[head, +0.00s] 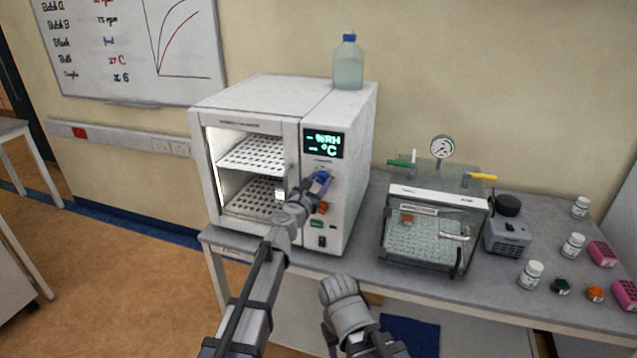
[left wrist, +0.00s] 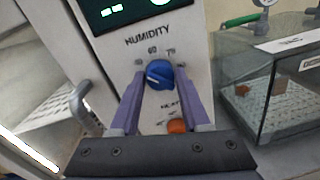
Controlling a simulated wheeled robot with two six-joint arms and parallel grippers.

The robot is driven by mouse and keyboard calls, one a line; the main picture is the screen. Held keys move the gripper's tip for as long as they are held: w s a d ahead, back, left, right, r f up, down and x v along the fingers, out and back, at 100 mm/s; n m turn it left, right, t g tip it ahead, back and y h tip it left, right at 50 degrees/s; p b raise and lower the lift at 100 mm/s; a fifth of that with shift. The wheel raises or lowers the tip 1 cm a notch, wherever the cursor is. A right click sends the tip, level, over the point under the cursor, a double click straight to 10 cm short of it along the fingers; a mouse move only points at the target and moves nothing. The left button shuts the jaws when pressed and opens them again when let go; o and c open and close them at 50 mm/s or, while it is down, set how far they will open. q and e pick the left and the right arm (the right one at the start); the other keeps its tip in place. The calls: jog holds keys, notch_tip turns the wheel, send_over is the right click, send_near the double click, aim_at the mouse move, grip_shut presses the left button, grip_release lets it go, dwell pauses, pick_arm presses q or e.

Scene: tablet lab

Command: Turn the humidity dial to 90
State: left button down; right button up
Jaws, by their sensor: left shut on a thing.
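The white climate cabinet (head: 262,98) stands on the bench, with a dark display (head: 323,144) showing "– %RH" and "– °C". The blue humidity dial (left wrist: 159,74) sits under the word HUMIDITY in the left wrist view, with small numbers around it, of which 60 is legible. A light mark shows on its face, but I cannot tell which number it points to. My left gripper (left wrist: 158,88) is shut on the dial, one purple finger on each side. In the head view this gripper (head: 318,184) partly covers the dial. My right gripper's fingers do not show.
An orange knob (left wrist: 176,126) sits just below the dial, close to my fingers. A cabinet door handle (left wrist: 80,101) is to the left. A clear box (head: 432,235) with a gauge stands to the right, and a bottle (head: 348,64) stands on top of the cabinet.

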pick_arm(q)
jog(key=m, duration=0.3)
jog(key=m+p, duration=0.1)
jog(key=m, duration=0.2)
jog(key=shift+r+m, duration=0.1)
jog(key=shift+m, duration=0.2)
jog(key=m+y, duration=0.1)
jog(key=m, duration=0.5)
jog(key=shift+d, duration=0.1)
jog(key=m, duration=0.3)
jog(key=shift+s+m, duration=0.1)
jog(key=shift+m, duration=0.2)
jog(key=m, duration=0.3)
jog(key=shift+y, duration=0.4)
jog(key=m, duration=0.6)
jog(key=shift+d+f, duration=0.1)
jog(key=shift+f, duration=0.1)
jog(key=shift+m, duration=0.4)
